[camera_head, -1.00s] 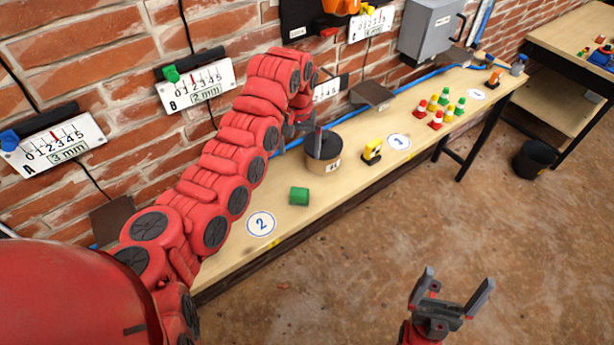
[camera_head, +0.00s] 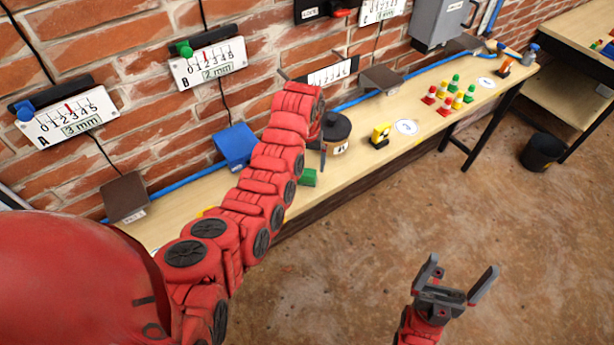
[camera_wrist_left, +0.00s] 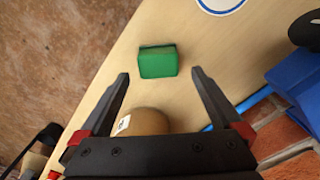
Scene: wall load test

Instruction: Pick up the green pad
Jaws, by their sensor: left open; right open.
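The green pad (camera_head: 309,177), a small green block, lies on the wooden bench (camera_head: 359,160) and is partly hidden by my left arm in the head view. In the left wrist view the green pad (camera_wrist_left: 158,62) sits ahead of and between the fingertips of my left gripper (camera_wrist_left: 160,75). That gripper is open, with nothing held. In the head view its fingers are mostly hidden behind my arm, with one finger showing beside the pad. I cannot tell its height above the bench. My right gripper (camera_head: 462,267) is open and empty over the floor, away from the bench.
A tan pot with a dark lid (camera_head: 337,128) stands close behind the pad; its tan side (camera_wrist_left: 147,122) shows between my left fingers. A yellow object (camera_head: 380,135) and several coloured cones stand further right. A blue angled plate (camera_head: 236,144) is by the brick wall.

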